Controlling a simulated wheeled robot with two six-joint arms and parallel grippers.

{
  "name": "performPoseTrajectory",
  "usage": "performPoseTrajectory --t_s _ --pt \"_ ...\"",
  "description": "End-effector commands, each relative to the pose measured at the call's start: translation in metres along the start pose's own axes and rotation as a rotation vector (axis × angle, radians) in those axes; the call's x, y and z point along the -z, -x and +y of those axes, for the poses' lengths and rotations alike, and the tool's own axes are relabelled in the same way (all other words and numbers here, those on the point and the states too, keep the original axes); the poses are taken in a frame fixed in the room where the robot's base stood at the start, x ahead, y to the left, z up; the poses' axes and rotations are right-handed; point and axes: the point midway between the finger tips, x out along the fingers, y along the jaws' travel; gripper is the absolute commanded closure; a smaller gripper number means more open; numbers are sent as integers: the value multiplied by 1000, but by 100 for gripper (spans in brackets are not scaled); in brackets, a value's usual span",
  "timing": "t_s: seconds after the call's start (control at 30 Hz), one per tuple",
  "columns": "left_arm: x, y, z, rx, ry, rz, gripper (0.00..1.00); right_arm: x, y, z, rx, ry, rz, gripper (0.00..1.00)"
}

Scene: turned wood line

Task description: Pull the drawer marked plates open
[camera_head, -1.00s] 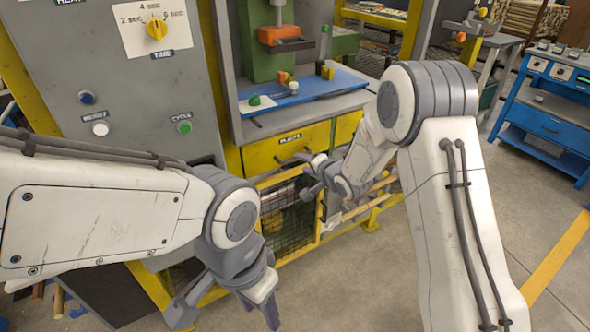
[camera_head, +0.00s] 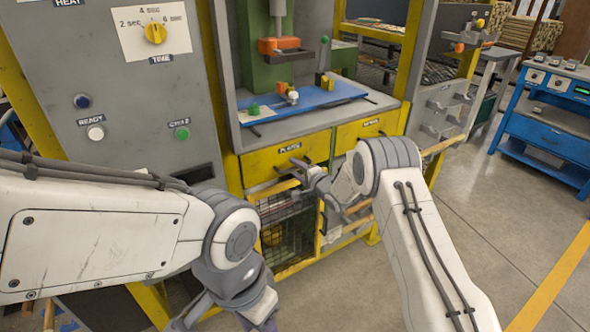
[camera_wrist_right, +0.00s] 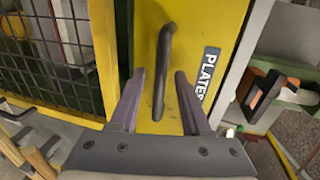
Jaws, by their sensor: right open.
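The drawer marked plates (camera_head: 262,166) is yellow, with a dark label and a dark bar handle, under the blue-topped press table. It looks shut. In the right wrist view the drawer front (camera_wrist_right: 205,28) fills the middle, with its black handle (camera_wrist_right: 164,50) and PLATES label beside it. My right gripper (camera_head: 308,172) is at the drawer front in the head view. In the right wrist view its jaws (camera_wrist_right: 160,85) are open, with the lower part of the handle between them in the picture; contact is not visible. My left gripper (camera_head: 225,318) hangs apart at the bottom edge, fingertips cut off.
A second yellow drawer (camera_head: 350,135) sits right of the plates drawer. A wire-mesh guard (camera_head: 285,235) in a yellow frame is below. The grey control cabinet (camera_head: 130,90) stands at left. A blue workbench (camera_head: 550,135) is at far right, with clear floor before it.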

Motion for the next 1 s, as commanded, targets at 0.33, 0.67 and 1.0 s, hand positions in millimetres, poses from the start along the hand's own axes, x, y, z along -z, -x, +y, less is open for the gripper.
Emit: performPoseTrajectory --t_s 0.33,0.67,1.0 --pt "0 0 0 0 0 0 50 0 -8 0 -1 0 0 53" --pt "0 0 0 0 0 0 50 0 -7 0 0 1 0 100" --pt "0 0 0 0 0 0 50 0 -7 0 -1 1 0 100"
